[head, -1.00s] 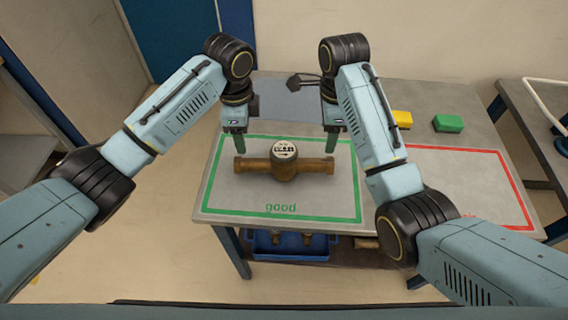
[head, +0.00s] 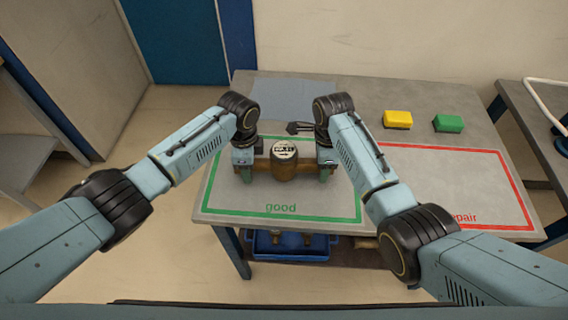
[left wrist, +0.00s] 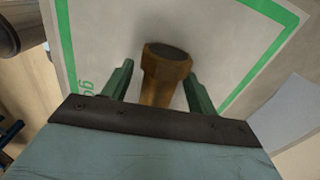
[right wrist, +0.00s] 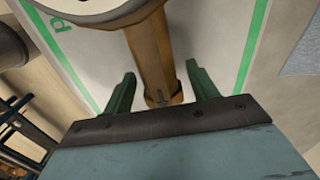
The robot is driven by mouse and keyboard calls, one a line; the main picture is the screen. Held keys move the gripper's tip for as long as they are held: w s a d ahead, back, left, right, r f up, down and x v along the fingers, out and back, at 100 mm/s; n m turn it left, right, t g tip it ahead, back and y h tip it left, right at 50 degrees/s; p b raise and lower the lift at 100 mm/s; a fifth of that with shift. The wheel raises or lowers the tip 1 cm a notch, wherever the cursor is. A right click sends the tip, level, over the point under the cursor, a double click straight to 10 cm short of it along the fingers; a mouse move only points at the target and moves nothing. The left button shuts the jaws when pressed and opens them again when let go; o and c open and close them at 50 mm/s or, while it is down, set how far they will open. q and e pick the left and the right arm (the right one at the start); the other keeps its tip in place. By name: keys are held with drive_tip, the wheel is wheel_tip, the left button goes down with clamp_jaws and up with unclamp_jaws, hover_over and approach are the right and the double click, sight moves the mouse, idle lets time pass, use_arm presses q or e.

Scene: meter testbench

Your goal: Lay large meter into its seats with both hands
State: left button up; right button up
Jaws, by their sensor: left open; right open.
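The large brass meter (head: 284,166) lies in the green-outlined "good" area of the table, its round dial (head: 284,148) facing up. My left gripper (head: 244,174) is at its left pipe end and my right gripper (head: 326,174) at its right end. In the left wrist view the open left fingers (left wrist: 158,85) stand on both sides of the pipe end (left wrist: 165,68), with gaps. In the right wrist view the open right fingers (right wrist: 160,88) likewise flank the other pipe end (right wrist: 160,85). No seats can be made out.
A yellow block (head: 398,118) and a green block (head: 448,123) lie at the table's back right. A red-outlined repair area (head: 450,180) is empty in its visible part. A blue bin (head: 290,246) with brass parts stands on the shelf below. A grey plate (head: 285,100) lies at the back.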

use_arm(q)
drive_tip(key=shift+f, duration=0.3)
use_arm(e)
drive_tip(key=shift+f, duration=0.3)
use_arm(q)
drive_tip(key=shift+c, duration=0.2)
use_arm(e)
drive_tip(key=shift+c, duration=0.2)
use_arm(q)
drive_tip(key=c, duration=1.2)
use_arm(e)
drive_tip(key=c, duration=1.2)
use_arm(q)
clamp_jaws()
use_arm(e)
clamp_jaws()
use_arm(q)
drive_tip(key=shift+w+r, duration=0.1)
drive_tip(key=shift+r, duration=0.05)
use_arm(e)
drive_tip(key=shift+r, duration=0.1)
